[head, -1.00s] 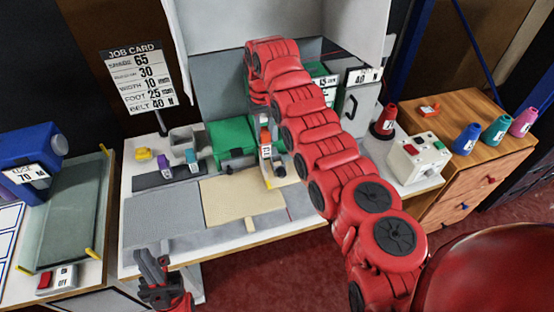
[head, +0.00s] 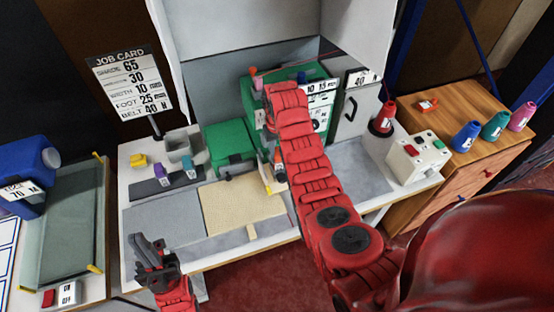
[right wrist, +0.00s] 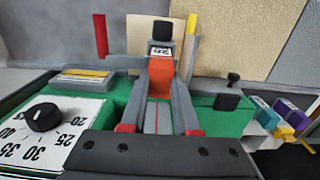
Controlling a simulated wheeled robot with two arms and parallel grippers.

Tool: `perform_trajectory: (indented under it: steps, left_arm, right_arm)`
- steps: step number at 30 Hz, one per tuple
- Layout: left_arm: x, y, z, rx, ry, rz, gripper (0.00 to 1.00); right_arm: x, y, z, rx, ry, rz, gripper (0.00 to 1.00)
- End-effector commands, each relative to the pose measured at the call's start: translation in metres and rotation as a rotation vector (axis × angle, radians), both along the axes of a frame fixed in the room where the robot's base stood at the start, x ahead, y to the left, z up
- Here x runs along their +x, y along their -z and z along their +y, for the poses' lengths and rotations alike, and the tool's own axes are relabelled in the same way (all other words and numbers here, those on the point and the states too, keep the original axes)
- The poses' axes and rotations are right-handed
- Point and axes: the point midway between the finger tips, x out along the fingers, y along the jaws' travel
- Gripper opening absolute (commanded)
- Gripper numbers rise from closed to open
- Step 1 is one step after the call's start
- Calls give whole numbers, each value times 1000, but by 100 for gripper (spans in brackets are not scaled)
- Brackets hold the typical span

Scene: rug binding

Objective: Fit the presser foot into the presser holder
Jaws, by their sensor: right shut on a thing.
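My right gripper (right wrist: 160,78) is shut on the orange presser foot (right wrist: 160,88), which has a white label reading 25 and a dark block at its far end. In the head view the labelled foot (head: 278,158) is at the front of the green machine, partly behind my right arm. The presser holder cannot be made out clearly; gripper and foot cover that area, so I cannot tell whether the foot touches it. My left gripper (head: 152,251) is open and empty, low at the table's front left.
Purple (head: 160,175) and teal (head: 191,168) feet stand on a dark rack at left. A beige rug piece (head: 240,206) lies in front of the machine. A dial (right wrist: 43,117) is on the green machine. A switch box (head: 415,157) and red cone (head: 383,120) stand at right.

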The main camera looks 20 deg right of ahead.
Motion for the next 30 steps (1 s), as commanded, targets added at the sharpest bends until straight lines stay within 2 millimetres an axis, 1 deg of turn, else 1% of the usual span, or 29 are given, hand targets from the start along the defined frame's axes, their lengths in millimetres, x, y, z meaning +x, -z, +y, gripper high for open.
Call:
perform_trajectory:
  steps: [1,10,13,19,23,24,28,30]
  left_arm:
    - [0,-6,0,0,0,0,0]
    - [0,-20,0,0,0,0,0]
    - [0,-21,0,0,0,0,0]
    - [0,-19,0,0,0,0,0]
    - [0,-15,0,0,0,0,0]
    - [0,-16,0,0,0,0,0]
    - [0,-17,0,0,0,0,0]
    - [0,-17,0,0,0,0,0]
  right_arm:
    - [-1,0,0,0,0,3,0]
    - [0,30,0,0,0,2,0]
    - [0,36,0,-1,-1,0,0]
    - [0,37,0,-1,-1,-2,0]
    - [0,41,0,-1,0,-2,0]
    - [0,40,0,-1,0,-2,34]
    - [0,40,0,-1,0,-1,58]
    - [0,40,0,-1,0,-1,59]
